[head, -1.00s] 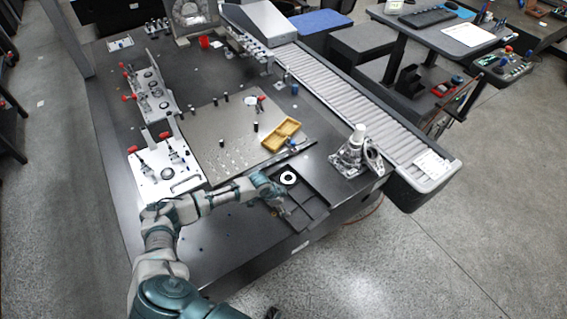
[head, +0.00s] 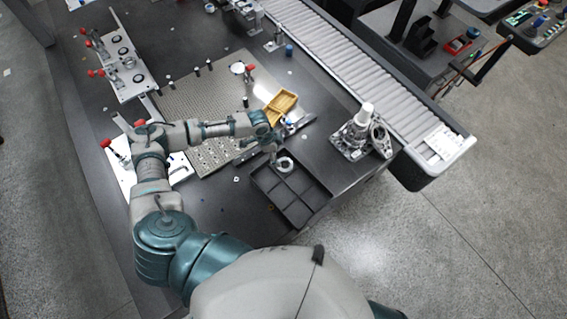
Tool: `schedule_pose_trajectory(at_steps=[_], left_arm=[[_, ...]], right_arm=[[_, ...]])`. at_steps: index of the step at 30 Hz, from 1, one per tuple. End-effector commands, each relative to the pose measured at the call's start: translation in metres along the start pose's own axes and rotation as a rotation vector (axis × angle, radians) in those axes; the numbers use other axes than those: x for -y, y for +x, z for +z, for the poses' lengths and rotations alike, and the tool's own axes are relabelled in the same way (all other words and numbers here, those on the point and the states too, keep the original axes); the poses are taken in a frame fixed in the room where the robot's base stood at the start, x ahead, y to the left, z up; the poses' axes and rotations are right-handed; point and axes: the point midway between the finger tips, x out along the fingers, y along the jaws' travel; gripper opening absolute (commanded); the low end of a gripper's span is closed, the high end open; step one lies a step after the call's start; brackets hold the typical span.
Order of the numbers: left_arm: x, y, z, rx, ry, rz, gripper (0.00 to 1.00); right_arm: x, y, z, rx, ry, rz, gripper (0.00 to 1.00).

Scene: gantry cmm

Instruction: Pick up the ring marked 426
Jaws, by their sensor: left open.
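A pale ring (head: 286,164) lies in the far compartment of a dark divided tray (head: 309,208). Its marking is too small to read, so I cannot tell whether it is 426. My left gripper (head: 273,160) is open and points down just left of the ring, over the tray's far end. I cannot tell whether a fingertip touches the ring. The tray's nearer compartments look empty. My right gripper is not in view.
A metal fixture (head: 362,133) stands to the right, before the roller conveyor (head: 340,62). Fixtures with red knobs (head: 128,68) are at the left.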

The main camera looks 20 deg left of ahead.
Motion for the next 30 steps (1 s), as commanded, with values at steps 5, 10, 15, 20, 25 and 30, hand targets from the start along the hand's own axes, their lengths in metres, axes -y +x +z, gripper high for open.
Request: schedule_pose_trajectory(at_steps=[5,10,15,20,25,30], left_arm=[[0.001,0.036,0.003,-0.002,-0.002,0.003,0.86],[0.002,0.050,0.005,-0.004,-0.002,0.003,0.86],[0.004,0.071,0.005,-0.005,-0.003,0.004,0.86],[0.005,0.095,0.004,-0.003,-0.003,0.003,0.86],[0.005,0.102,0.004,-0.002,-0.003,0.000,0.86],[0.005,0.101,0.004,-0.004,-0.003,0.001,0.78]], right_arm=[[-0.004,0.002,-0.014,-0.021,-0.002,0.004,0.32],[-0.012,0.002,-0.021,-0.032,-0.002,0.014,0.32],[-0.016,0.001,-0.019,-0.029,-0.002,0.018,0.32],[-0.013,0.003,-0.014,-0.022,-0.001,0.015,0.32],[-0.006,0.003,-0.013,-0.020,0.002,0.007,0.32],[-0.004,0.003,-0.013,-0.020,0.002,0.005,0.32]])
